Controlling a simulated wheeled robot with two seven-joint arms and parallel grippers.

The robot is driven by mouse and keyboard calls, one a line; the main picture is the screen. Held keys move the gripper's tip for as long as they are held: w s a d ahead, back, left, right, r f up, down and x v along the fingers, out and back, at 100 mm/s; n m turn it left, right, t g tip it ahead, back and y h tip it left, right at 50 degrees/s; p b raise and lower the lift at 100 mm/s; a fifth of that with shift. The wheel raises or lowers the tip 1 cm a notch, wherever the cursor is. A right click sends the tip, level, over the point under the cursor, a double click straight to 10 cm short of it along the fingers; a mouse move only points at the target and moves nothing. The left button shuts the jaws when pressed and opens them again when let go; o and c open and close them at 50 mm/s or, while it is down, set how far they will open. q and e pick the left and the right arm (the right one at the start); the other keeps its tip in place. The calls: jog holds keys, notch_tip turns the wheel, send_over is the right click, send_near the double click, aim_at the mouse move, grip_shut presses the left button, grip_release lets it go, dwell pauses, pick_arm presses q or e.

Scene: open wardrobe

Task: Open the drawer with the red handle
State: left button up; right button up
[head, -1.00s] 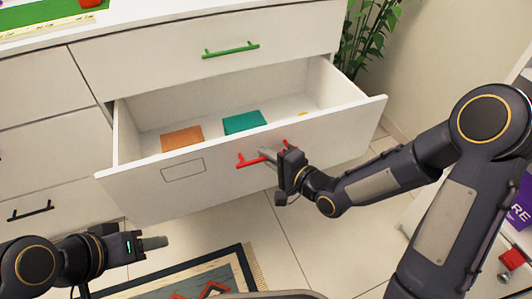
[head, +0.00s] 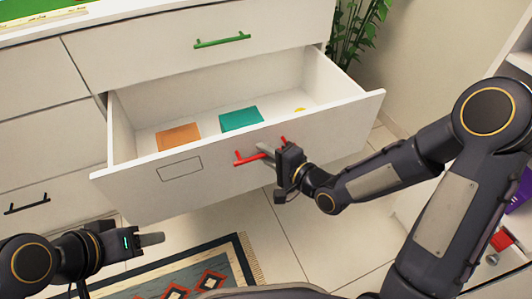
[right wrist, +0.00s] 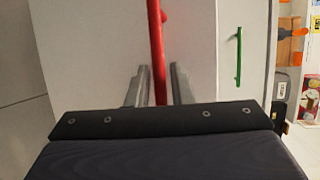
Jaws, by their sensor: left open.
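The drawer with the red handle (head: 262,156) stands pulled well out of the white cabinet, its front panel (head: 215,180) toward me. In the right wrist view the red handle (right wrist: 157,50) runs between the two fingers (right wrist: 160,75). My left gripper (head: 150,239) is open and empty, low at the left, apart from the drawer. Inside the drawer lie an orange item (head: 178,137), a teal item (head: 241,119) and a small yellow thing (head: 300,110).
A closed drawer with a green handle (head: 222,41) is above. A black handle (head: 26,204) is on a drawer at the left. A patterned rug (head: 215,262) lies on the tiled floor below. A plant (head: 352,35) stands behind at the right, and shelving is at the right edge.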

jog(key=p+v, duration=0.2)
jog(key=v, duration=0.5)
jog(key=shift+s+d, duration=0.25)
jog(key=shift+s, duration=0.05)
